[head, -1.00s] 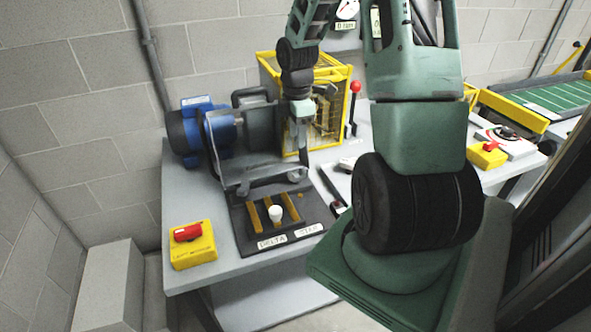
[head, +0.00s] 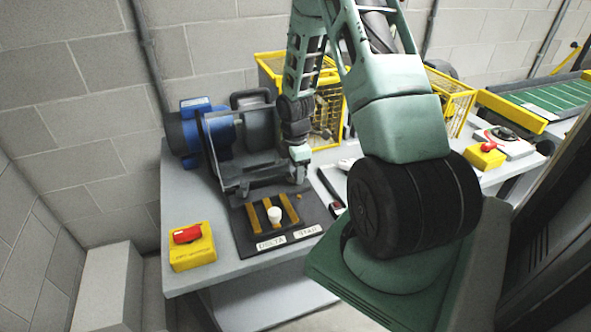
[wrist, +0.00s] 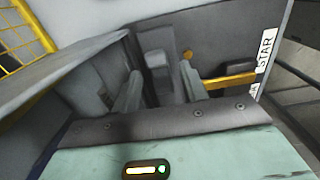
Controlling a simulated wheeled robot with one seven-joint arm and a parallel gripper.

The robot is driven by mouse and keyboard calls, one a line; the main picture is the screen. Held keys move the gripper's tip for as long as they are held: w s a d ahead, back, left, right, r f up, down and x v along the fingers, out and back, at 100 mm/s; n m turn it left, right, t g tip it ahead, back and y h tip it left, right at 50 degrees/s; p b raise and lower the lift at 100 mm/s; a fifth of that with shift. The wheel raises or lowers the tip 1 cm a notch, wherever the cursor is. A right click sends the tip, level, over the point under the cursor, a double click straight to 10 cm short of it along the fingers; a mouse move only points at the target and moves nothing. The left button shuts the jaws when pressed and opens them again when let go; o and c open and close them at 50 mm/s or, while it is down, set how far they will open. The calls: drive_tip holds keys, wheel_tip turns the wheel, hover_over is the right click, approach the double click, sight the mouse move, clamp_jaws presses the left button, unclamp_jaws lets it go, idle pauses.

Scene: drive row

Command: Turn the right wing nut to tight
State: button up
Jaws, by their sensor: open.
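My gripper (head: 300,172) is at the right front end of the grey guard frame (head: 215,152) on the blue motor (head: 185,130), above the back of the dark base plate (head: 245,237). In the wrist view its two fingers (wrist: 159,78) stand apart and open. A grey upright piece (wrist: 155,65) shows between the fingertips; I cannot tell whether it is the right wing nut, or whether a finger touches it. In the head view my gripper covers that spot, so no right wing nut can be made out.
Brass bars (head: 288,208) and a white knob (head: 274,215) sit on the base plate by the DELTA and STAR labels. A yellow box with a red switch (head: 190,245) stands front left. A yellow cage (head: 330,95) is behind my gripper.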

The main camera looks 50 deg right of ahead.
clamp_jaws()
drive_tip(key=shift+m, duration=0.4)
drive_tip(key=m, duration=0.3)
drive_tip(key=shift+m, duration=0.4)
drive_tip(key=m, duration=1.2)
drive_tip(key=shift+m, duration=0.4)
drive_tip(key=m, duration=0.6)
drive_tip(key=shift+m, duration=0.4)
